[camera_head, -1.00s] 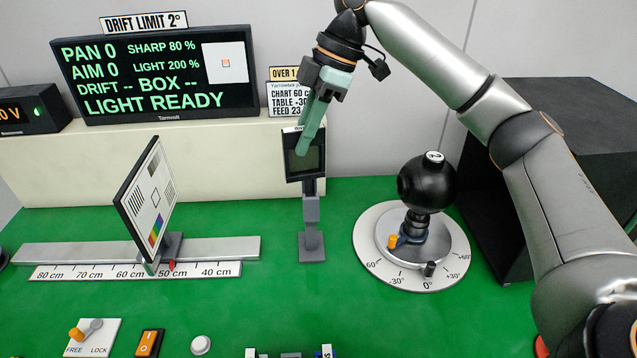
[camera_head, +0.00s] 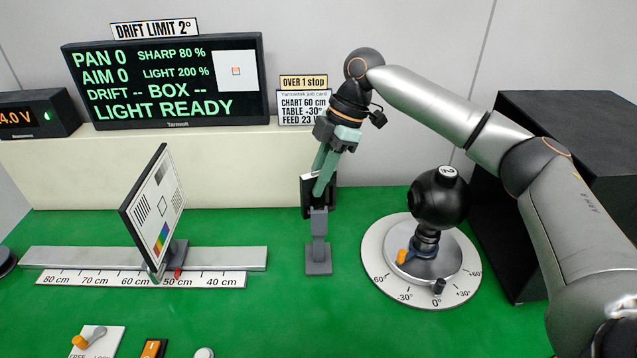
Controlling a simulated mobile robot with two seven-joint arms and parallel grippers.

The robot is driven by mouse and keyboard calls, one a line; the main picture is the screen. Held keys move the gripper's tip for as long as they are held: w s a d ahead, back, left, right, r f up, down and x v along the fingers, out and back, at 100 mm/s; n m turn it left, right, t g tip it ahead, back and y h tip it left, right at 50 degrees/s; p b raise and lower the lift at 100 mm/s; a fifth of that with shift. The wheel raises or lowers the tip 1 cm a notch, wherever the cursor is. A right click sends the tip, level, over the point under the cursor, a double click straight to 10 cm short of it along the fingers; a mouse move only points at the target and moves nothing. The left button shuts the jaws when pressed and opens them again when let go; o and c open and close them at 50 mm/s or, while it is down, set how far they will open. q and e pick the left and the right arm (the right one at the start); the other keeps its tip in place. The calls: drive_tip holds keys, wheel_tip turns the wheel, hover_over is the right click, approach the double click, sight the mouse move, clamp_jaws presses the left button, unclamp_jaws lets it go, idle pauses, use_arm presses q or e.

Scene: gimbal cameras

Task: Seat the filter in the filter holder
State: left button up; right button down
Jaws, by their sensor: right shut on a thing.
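The filter (camera_head: 306,200) is a dark square frame with a pale label strip on its top edge. My right gripper (camera_head: 319,190) is shut on it, with its green fingers reaching down from above and covering much of its face. The filter stands at the top of the grey filter holder (camera_head: 318,226), a post on a square foot in the middle of the green table. The fingers and frame hide the joint, so I cannot tell whether the filter is fully down in the holder. My left gripper is not in view.
A test chart (camera_head: 152,205) stands on a rail (camera_head: 225,258) at left. A monitor (camera_head: 165,80) stands on the cream ledge behind. Green table around the holder is clear.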

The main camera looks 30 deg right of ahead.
drive_tip(key=shift+f, duration=0.45)
drive_tip(key=shift+f, duration=0.15)
drive_tip(key=c, duration=0.8)
unclamp_jaws()
drive_tip(key=p+v, duration=0.1)
drive_tip(key=v, duration=1.1)
